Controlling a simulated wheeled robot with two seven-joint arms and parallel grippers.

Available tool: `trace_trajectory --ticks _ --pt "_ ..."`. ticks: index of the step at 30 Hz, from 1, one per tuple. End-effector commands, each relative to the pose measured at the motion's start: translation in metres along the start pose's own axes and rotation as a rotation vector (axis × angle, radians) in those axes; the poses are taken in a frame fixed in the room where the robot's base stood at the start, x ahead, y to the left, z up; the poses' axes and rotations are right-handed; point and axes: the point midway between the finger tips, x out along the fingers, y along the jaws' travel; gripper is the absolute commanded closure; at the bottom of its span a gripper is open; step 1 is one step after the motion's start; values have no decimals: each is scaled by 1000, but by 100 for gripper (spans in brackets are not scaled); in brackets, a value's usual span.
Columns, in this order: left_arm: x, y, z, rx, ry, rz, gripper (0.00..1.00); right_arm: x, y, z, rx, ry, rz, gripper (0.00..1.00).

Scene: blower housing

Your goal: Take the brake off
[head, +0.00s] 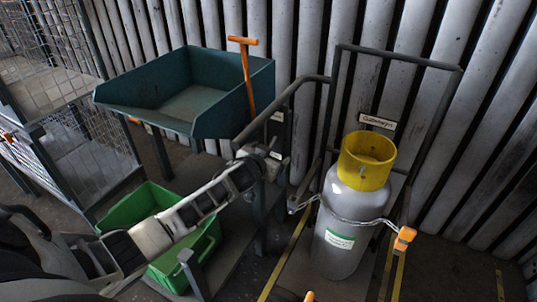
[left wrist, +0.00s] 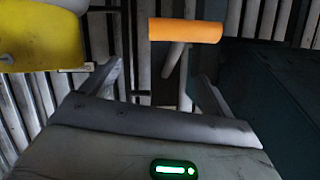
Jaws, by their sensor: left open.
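A lever (head: 247,80) with an orange crossbar grip stands upright at the right end of the blue-green bin. An orange grip also shows ahead in the left wrist view (left wrist: 186,30), above and beyond my fingers. My left gripper (head: 262,158) is below the lever's lower end in the head view. In the left wrist view it (left wrist: 160,80) is open, with nothing between its fingers. It looks apart from the orange grip. The lever's foot is partly hidden behind the bin's edge and my gripper. No label marks the brake. My right gripper is out of view.
The blue-green bin (head: 130,98) sits on a stand above a green crate (head: 206,246). A grey gas cylinder (head: 342,215) with a yellow collar (head: 365,160) is chained in a frame at right; an orange piece (head: 404,238) hangs there. Mesh caging (head: 45,95) stands at left.

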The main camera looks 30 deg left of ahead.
Motion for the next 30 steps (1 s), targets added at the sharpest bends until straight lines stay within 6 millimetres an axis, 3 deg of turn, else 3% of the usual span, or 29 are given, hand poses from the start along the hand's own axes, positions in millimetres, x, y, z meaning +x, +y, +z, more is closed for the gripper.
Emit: trace_trajectory --ticks 8,24,30 --pt "-14 0 -1 0 1 1 13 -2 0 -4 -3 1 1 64" --pt "-131 0 0 -1 -1 1 13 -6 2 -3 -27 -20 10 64" --pt "-154 0 0 1 0 0 13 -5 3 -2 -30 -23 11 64"
